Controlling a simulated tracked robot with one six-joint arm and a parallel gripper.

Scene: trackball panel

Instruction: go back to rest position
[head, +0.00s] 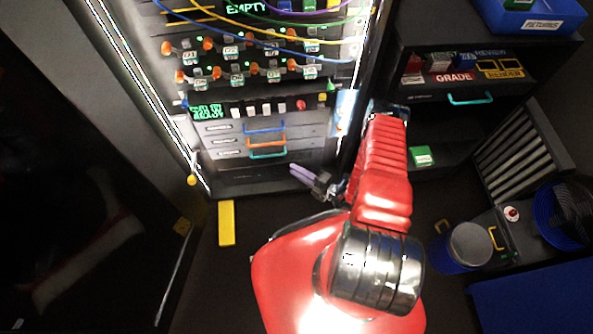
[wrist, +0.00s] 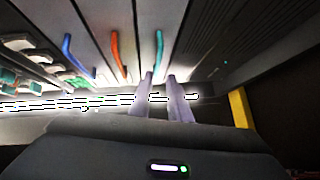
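My gripper (head: 293,170) has two pale purple fingers. In the head view it is in front of the lower drawers of the lit panel cabinet (head: 222,177), pointing left. In the wrist view my gripper (wrist: 160,76) shows its two fingers a small gap apart, with nothing between them. Blue, orange and teal drawer handles lie beyond the fingertips there. My red arm reaches forward in the head view and hides part of the cabinet's right edge.
A yellow block (head: 227,223) lies on the floor below the cabinet. On the right are a dark shelf unit (head: 430,112), a green box (head: 421,156), a blue bin (head: 520,16), a lidded blue drum (head: 466,246) and a fan (head: 562,215). Dark floor lies left of my arm.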

